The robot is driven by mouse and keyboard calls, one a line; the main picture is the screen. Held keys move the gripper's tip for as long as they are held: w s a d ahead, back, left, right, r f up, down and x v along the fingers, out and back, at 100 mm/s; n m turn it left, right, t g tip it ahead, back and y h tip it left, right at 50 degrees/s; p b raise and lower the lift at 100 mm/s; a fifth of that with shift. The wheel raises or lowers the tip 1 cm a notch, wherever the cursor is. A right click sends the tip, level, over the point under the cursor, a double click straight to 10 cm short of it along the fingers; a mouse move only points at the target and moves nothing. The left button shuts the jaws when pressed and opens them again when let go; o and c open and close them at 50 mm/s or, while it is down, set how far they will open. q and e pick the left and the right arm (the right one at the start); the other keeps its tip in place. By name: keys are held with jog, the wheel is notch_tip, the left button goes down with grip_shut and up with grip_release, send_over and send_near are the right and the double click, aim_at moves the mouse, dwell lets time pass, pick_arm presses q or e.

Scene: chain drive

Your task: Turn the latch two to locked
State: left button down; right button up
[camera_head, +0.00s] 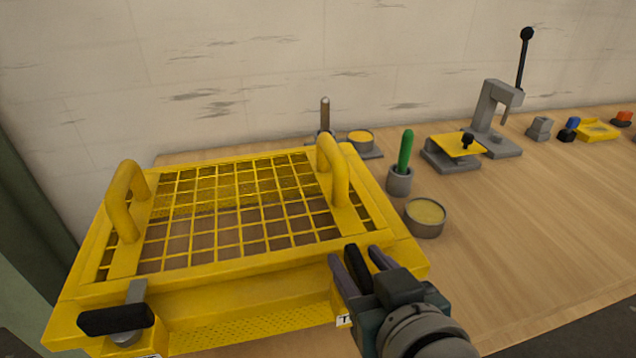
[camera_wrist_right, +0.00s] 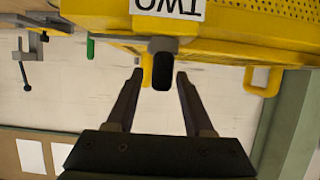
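Latch two is on the front right of the yellow guard cover (camera_head: 220,272). Its black handle (camera_head: 357,266) shows between the fingers of my right gripper (camera_head: 362,264). In the right wrist view, the two fingers (camera_wrist_right: 158,85) stand apart on either side of the handle (camera_wrist_right: 161,62), with a gap on each side. The grey part of the latch (camera_wrist_right: 145,44) is beside the upside-down label TWO (camera_wrist_right: 168,8). The label is mostly hidden behind my gripper in the head view. My left gripper is not in view.
Another latch with a black handle (camera_head: 98,321) lies crosswise at the cover's front left. Two yellow handles (camera_head: 124,195) (camera_head: 336,170) rise from the cover. A round tin (camera_head: 425,217), a green-handled tool in a cup (camera_head: 405,152) and a grey press (camera_head: 492,105) stand to the right.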

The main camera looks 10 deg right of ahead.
grip_shut()
dwell(0.3)
